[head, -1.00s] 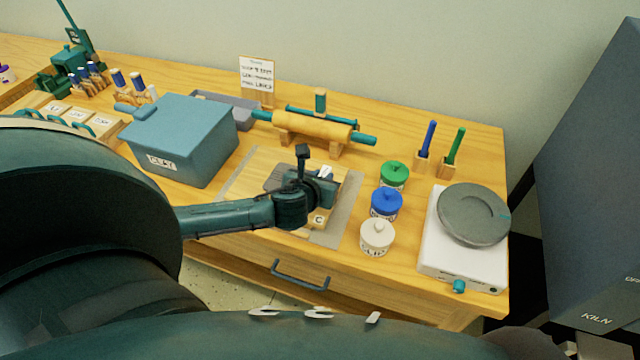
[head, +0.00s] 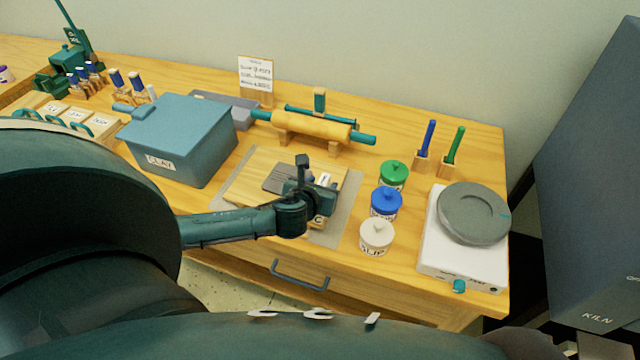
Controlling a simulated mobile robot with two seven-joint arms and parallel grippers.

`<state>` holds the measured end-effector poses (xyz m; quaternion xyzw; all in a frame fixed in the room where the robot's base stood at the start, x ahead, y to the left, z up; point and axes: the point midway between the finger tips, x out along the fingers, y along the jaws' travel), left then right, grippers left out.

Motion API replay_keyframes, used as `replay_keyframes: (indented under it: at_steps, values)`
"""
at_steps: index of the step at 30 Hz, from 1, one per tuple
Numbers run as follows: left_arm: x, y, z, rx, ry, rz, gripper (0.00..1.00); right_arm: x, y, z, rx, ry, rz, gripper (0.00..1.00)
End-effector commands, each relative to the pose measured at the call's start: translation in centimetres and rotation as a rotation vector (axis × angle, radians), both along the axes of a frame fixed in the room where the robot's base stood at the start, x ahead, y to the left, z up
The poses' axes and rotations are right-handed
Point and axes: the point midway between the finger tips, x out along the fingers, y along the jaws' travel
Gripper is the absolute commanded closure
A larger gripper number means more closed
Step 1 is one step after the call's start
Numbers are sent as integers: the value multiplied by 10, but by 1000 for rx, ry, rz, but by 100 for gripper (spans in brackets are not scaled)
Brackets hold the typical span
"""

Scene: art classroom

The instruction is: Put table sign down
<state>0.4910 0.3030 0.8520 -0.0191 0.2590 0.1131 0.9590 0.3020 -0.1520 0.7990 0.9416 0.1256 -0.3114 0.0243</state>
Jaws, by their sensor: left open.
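My left gripper (head: 318,192) is open, low over the wooden board (head: 244,190) at the middle of the table. A small wooden piece with a letter C label (head: 319,222) is just below the gripper, partly hidden by it. I cannot tell whether they touch. A white piece (head: 324,181) shows beside the fingers. A white card sign (head: 256,72) with handwriting stands upright at the back of the table. I cannot tell which of these is the table sign. My right gripper is not in view.
A blue-grey clay box (head: 185,130) stands left of the board. A rolling pin (head: 312,127) rests on a stand behind. Green (head: 393,172), blue (head: 386,202) and white (head: 376,236) jars stand to the right, beside a scale-like wheel (head: 473,213). A grey mat (head: 346,214) lies under the board.

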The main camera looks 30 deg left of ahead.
Motion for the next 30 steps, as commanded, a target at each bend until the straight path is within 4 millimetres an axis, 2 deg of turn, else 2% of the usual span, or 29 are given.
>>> replay_keyframes:
  at_steps: [5,15,22,26,29,30]
  values:
    - [-9,-2,6,0,0,-1,59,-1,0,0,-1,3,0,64]
    - [-67,-17,40,-1,1,-3,59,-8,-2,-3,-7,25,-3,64]
    - [-94,-23,57,0,0,-1,59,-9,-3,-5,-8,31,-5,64]
    - [-102,-29,56,-48,4,14,59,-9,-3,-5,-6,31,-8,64]
    - [-109,-46,41,-248,19,81,59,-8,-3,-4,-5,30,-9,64]
    - [-114,-57,31,-379,31,132,59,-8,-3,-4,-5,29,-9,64]
